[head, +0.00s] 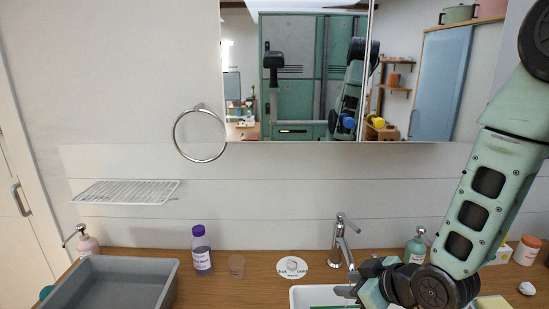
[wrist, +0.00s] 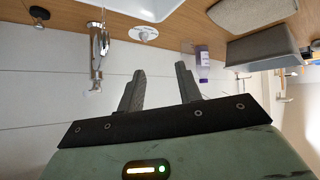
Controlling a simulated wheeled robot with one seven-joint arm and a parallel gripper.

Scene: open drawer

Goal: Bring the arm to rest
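My arm comes down the right side of the head view, and its wrist end is low over the white sink at the bottom edge. My gripper (wrist: 160,70) shows in the wrist view with its two dark fingers apart and nothing between them. In the head view the fingers are too small and cut off to make out. The wrist view shows the scene upside down, with the wall behind the fingers.
A chrome faucet (head: 340,240) stands close to my wrist, behind the white sink (head: 305,297). A soap dispenser (head: 416,246) is behind my arm.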

